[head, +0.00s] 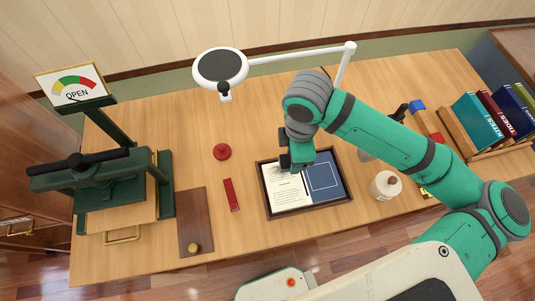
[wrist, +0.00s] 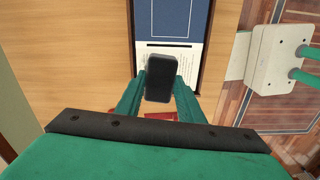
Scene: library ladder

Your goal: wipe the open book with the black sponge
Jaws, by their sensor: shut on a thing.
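The open book (head: 290,197) lies in a dark-rimmed tray (head: 311,212) on the desk, with a printed white page on the left and a blue page (head: 324,180) on the right. The blue page (wrist: 181,18) and part of the white page (wrist: 194,62) show in the wrist view. My gripper (wrist: 160,88) is shut on the black sponge (wrist: 160,74), which sits between its green fingers. In the head view my gripper (head: 290,163) is over the upper part of the white page. I cannot tell whether the sponge touches the page.
A white lamp (head: 220,68) arches behind the tray. A red round object (head: 222,152) and red strip (head: 231,195) lie left of it; a white bottle (head: 385,186) stands right. A green press (head: 110,185) fills the left side. Books (head: 480,122) stand far right.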

